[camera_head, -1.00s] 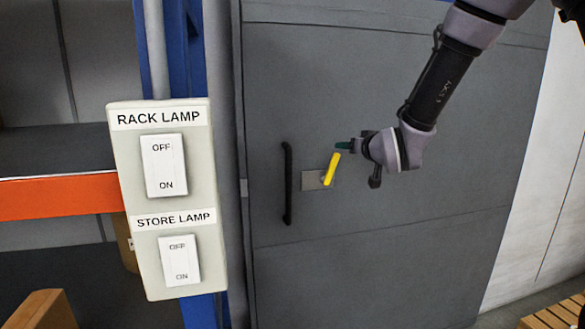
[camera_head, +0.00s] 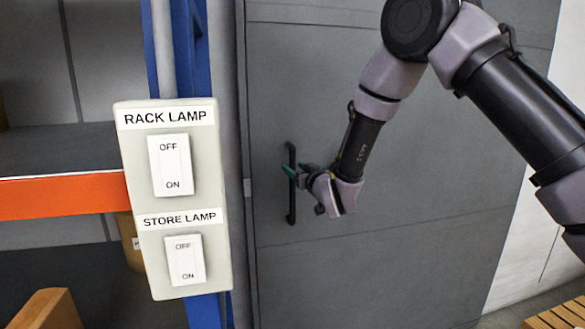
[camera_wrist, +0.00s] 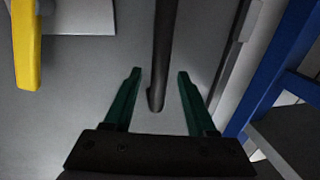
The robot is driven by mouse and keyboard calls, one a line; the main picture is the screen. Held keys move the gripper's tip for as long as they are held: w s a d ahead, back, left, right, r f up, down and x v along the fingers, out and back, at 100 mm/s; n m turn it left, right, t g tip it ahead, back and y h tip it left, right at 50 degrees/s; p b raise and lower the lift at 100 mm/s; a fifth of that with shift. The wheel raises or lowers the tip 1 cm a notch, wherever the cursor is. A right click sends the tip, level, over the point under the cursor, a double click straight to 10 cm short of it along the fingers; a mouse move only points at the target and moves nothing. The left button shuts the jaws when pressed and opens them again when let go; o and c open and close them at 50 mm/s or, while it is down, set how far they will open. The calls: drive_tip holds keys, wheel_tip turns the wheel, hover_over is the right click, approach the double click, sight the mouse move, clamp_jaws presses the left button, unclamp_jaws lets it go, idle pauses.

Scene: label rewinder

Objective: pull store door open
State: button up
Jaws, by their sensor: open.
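The grey store door (camera_head: 400,235) looks shut in its frame in the head view. Its black vertical pull handle (camera_head: 291,208) is near the door's left edge. In the wrist view the handle (camera_wrist: 163,50) comes down between the two green fingers, its lower end near the fingertips. My gripper (camera_head: 290,172) is open at the handle in the head view, and it also shows in the wrist view (camera_wrist: 158,75) with clear gaps on both sides of the bar. The yellow lever (camera_wrist: 27,45) is at the wrist view's upper left; my arm hides it in the head view.
A switch panel (camera_head: 177,250) with rack lamp and store lamp switches stands left of the door. A blue post (camera_head: 197,60) and orange rack beam (camera_head: 60,195) are behind it. A wooden pallet (camera_head: 560,315) lies at lower right.

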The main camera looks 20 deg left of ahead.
drive_tip(key=shift+x, duration=1.15)
clamp_jaws()
idle(0.6)
